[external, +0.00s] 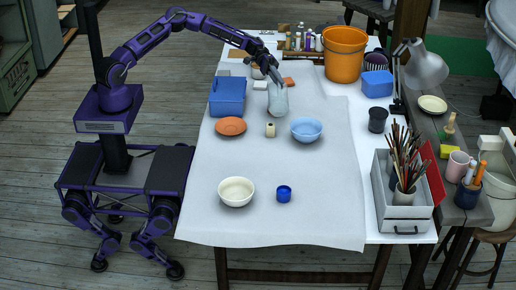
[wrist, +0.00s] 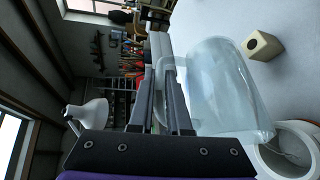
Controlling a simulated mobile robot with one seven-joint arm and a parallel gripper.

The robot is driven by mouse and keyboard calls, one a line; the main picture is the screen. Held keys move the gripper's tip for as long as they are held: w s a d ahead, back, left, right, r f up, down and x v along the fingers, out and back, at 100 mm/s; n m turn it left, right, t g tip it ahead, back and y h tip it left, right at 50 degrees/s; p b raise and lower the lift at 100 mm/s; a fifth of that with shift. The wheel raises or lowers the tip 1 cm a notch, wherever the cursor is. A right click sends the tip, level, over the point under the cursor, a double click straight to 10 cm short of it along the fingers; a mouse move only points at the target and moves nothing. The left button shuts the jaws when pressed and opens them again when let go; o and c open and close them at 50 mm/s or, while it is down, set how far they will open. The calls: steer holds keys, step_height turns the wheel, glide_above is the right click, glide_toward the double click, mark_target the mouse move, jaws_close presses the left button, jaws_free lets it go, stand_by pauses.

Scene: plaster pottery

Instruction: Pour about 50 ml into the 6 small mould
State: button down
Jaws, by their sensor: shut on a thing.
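My gripper (external: 275,78) is shut on a translucent pale jug (external: 278,102) over the far middle of the table. In the wrist view my gripper's fingers (wrist: 163,80) close on the handle side of the jug (wrist: 222,88). The jug looks roughly upright in the external view; I cannot tell whether its base touches the table or how much liquid it holds. A small cream block with a hole in its top (external: 270,130), which may be the small mould, stands just in front of the jug. It also shows in the wrist view (wrist: 262,46), apart from the jug.
A blue bowl (external: 306,129) is right of the block, a terracotta dish (external: 230,126) left. A blue bin (external: 227,96) stands left of the jug. A white bowl (external: 236,191) and blue cup (external: 284,193) are nearer. A white round vessel (wrist: 292,150) is close to the jug.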

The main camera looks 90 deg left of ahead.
mark_target(280, 89)
steer(key=shift+a+r+h+b, duration=0.25)
steer(key=shift+a+h+b, duration=0.05)
steer(key=shift+a+h, duration=0.1)
stand_by(1.0)
steer(key=d+y+p, duration=0.1)
steer(key=d+p, duration=0.1)
steer(key=d, duration=0.1)
steer(key=d+r+y+p, duration=0.1)
steer(key=d+p, duration=0.1)
steer(key=shift+w+r+m+g+y, duration=0.1)
steer(key=shift+m+g+y, duration=0.2)
steer(key=shift+m+g, duration=0.1)
steer(key=shift+d+f+y, duration=0.3)
steer(key=shift+f+y, duration=0.2)
steer(key=shift+f, duration=0.05)
steer(key=shift+w+a+f, duration=0.1)
steer(key=shift+a+f, duration=0.05)
steer(key=shift+f, duration=0.15)
steer(key=shift+d+r+m+g+y+p, duration=0.1)
steer(key=shift+d+m+g+y+p, duration=0.2)
steer(key=shift+d+y, duration=0.4)
steer(key=d+f+m+g+y+p, duration=0.1)
steer(key=d+f+m+y+p, duration=0.1)
steer(key=d+f+y, duration=0.4)
steer(key=shift+w+d+m+y, duration=0.4)
steer(key=shift+d+y, duration=0.55)
steer(key=shift+y, duration=1.25)
